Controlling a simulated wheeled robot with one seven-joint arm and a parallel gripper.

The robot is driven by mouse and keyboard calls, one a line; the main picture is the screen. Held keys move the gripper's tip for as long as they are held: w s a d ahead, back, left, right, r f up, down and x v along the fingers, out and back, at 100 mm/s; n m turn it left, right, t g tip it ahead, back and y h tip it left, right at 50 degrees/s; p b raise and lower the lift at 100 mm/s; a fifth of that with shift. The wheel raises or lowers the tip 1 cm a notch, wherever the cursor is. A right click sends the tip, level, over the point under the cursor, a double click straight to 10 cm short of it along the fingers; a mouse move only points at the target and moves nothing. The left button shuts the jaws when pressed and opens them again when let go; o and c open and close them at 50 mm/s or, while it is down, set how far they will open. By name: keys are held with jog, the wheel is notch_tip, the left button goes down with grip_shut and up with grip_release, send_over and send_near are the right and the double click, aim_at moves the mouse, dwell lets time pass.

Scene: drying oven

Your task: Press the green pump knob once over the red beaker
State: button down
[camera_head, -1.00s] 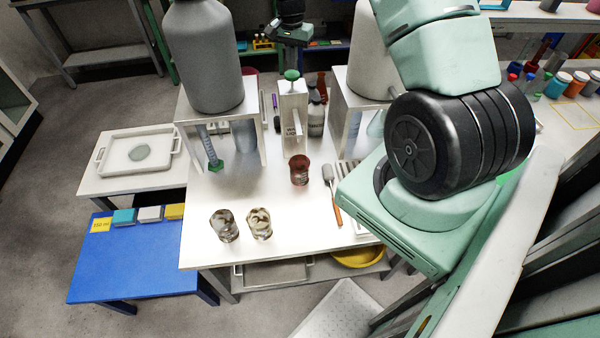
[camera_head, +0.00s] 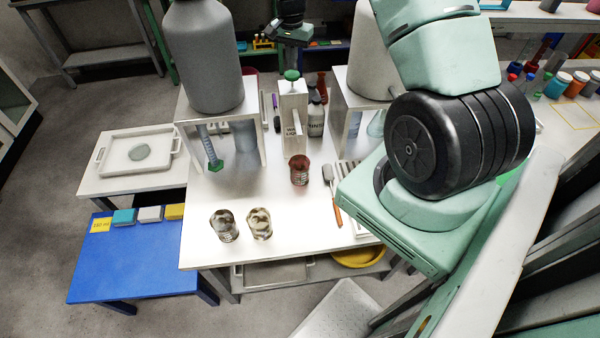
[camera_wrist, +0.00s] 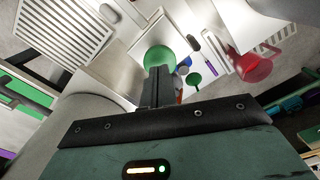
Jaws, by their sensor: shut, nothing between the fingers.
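The green pump knob (camera_head: 291,75) tops a white upright dispenser (camera_head: 293,100) at the back middle of the white table. In the wrist view the knob (camera_wrist: 160,58) is just beyond my closed fingertips (camera_wrist: 157,72), which partly overlap it. I cannot tell whether they touch it. In the head view my gripper (camera_head: 290,36) is over the knob; its fingers are hard to make out. It is shut and empty. The red beaker (camera_head: 299,172) stands upright on the table in front of the dispenser, near the end of its spout.
Two clear beakers (camera_head: 224,226) (camera_head: 259,224) stand near the table's front edge. A spatula (camera_head: 333,196) and a white rack (camera_head: 350,180) lie right of the red beaker.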

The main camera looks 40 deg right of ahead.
aim_at(292, 73)
jog(key=shift+f, duration=0.1)
dwell(0.3)
jog(key=shift+f+b, duration=1.3)
jog(key=shift+f, duration=0.7)
jog(key=shift+r, duration=0.2)
jog(key=shift+r+p, duration=1.3)
jog(key=shift+r, duration=0.6)
notch_tip(292, 73, up, 6)
jog(key=p, duration=0.3)
jog(key=shift+p, duration=0.35)
